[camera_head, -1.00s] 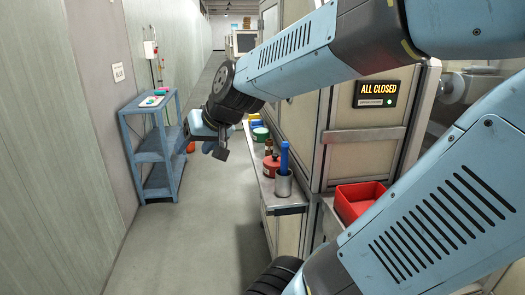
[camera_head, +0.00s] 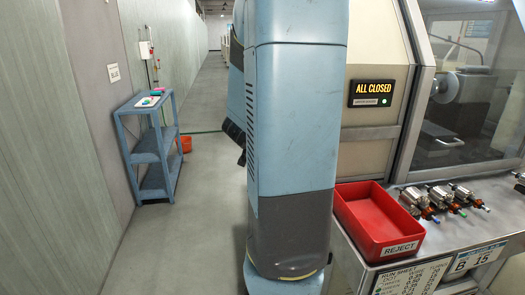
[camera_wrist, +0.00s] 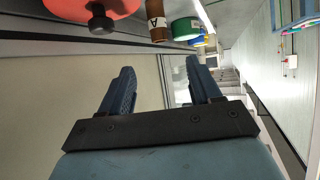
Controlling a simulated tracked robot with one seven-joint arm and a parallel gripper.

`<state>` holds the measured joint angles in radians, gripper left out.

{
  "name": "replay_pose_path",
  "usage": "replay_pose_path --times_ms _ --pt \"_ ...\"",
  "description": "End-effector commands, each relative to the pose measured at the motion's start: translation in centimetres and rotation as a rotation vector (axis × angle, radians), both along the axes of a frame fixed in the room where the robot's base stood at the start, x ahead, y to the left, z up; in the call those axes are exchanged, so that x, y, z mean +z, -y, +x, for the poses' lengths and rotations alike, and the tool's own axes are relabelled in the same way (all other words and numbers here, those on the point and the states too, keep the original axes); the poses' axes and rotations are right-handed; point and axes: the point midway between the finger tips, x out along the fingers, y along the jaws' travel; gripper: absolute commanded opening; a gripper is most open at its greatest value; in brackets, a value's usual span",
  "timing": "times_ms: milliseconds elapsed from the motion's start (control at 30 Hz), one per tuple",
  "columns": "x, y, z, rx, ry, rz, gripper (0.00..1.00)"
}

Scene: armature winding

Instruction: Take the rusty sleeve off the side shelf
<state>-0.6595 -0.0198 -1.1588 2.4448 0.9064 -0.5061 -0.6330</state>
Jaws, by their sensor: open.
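My gripper (camera_wrist: 160,86) is open and empty in the wrist view, its two blue-grey fingers apart. Beyond them, along the top of that view, stand a red tin (camera_wrist: 85,8) with a dark knob, a brown cylinder (camera_wrist: 158,33) with a pale band marked A, and a green round item (camera_wrist: 186,28). These look upside down and are cut by the frame's top edge. I cannot tell whether the brown cylinder is the rusty sleeve; no other sleeve is plain. Nothing touches the fingers. In the head view my arm hides the side shelf and its items.
A blue rack (camera_head: 155,147) stands by the left wall, with an orange bucket (camera_head: 185,144) beside it. A red REJECT bin (camera_head: 368,216) and several small motor parts (camera_head: 440,198) sit on the bench at right. The aisle floor (camera_head: 195,235) is clear.

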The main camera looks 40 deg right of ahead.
Motion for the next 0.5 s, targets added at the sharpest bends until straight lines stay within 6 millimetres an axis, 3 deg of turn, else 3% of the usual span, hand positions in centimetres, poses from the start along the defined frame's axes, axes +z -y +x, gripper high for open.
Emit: replay_pose_path --times_ms 500 --pt "-1.6 2.3 1.3 -0.009 -0.008 -0.003 0.63"
